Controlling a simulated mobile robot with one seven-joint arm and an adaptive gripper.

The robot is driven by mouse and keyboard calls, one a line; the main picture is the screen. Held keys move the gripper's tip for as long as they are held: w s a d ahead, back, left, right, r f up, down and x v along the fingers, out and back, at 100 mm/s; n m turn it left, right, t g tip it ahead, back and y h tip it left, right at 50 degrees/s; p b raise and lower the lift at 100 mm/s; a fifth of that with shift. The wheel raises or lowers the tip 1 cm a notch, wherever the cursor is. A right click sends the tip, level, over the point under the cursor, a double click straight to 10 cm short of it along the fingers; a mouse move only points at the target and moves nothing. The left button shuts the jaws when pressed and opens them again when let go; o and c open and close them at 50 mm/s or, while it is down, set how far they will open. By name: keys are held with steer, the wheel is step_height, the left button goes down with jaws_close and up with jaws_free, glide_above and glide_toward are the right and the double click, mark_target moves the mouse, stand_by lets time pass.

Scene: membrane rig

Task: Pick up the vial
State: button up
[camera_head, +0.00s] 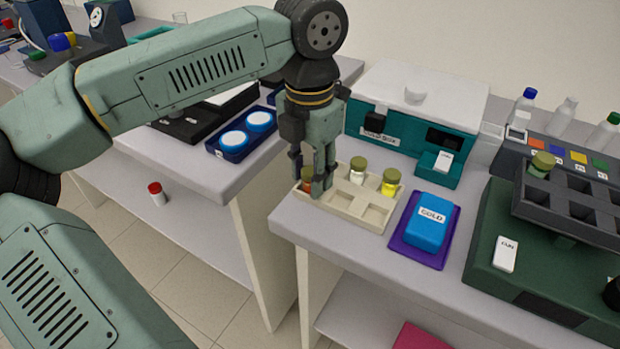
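My gripper (310,184) points down over the left end of a cream tray (375,219). Its fingers are around or just in front of an amber vial (307,184), which they partly hide. I cannot tell whether they touch it. In the same tray, a vial with white contents and an olive cap (358,166) stands in the middle. A yellow vial with an olive cap (390,184) stands at the right. Another olive-capped vial (541,163) sits in a dark rack (590,233). A red-capped vial (157,193) stands on the lower shelf at left.
A blue COLD block (428,222) on a purple mat (413,255) lies right of the tray. A teal and white box (415,115) stands close behind it. A dark green machine (490,277) fills the right. A gap separates the two benches.

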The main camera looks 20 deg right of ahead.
steer(key=c, duration=0.6)
steer(key=shift+c, duration=0.2)
steer(key=shift+r, duration=0.15)
